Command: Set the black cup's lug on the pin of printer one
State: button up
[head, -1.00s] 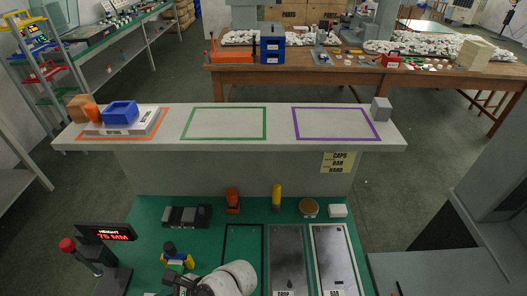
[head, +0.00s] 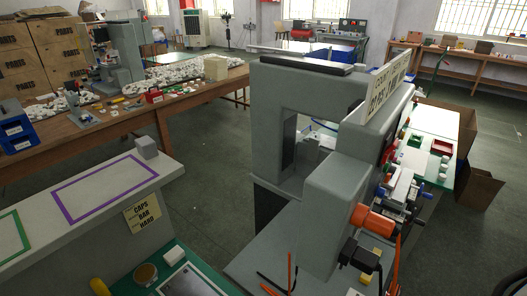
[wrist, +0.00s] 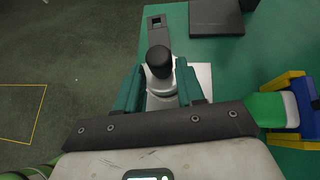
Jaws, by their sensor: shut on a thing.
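In the wrist view my gripper (wrist: 160,82) has its two teal fingers shut on a pale, rounded thing with a black knob-like top (wrist: 159,58). I cannot tell for sure whether this is the black cup. A grey bar with a square hole (wrist: 157,36) shows just beyond it; whether the two are joined is unclear. In the head view a large grey machine (head: 335,190), which looks like a printer, stands at the right with a sign on top. I cannot tell its number, and I cannot make out a pin. My gripper is outside the head view.
Below my gripper is a green surface (wrist: 225,55) with a white patch, a dark block (wrist: 217,14) and a blue-yellow item (wrist: 297,108) at right. In the head view a pale shelf (head: 75,200) lies left, and the machine's orange cylinder (head: 372,222) juts out.

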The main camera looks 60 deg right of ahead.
jog(key=shift+s+d+f, duration=0.15)
jog(key=shift+d+f, duration=0.05)
jog(key=shift+f, duration=0.3)
grip_shut()
jog(key=shift+r, duration=0.1)
jog(key=shift+w+a+r+p, duration=0.1)
jog(key=shift+r+p, duration=1.3)
jog(key=shift+p, duration=0.15)
jog(key=shift+w+a+r+p, duration=0.1)
jog(key=shift+r+p, duration=1.25)
jog(key=shift+p, duration=0.15)
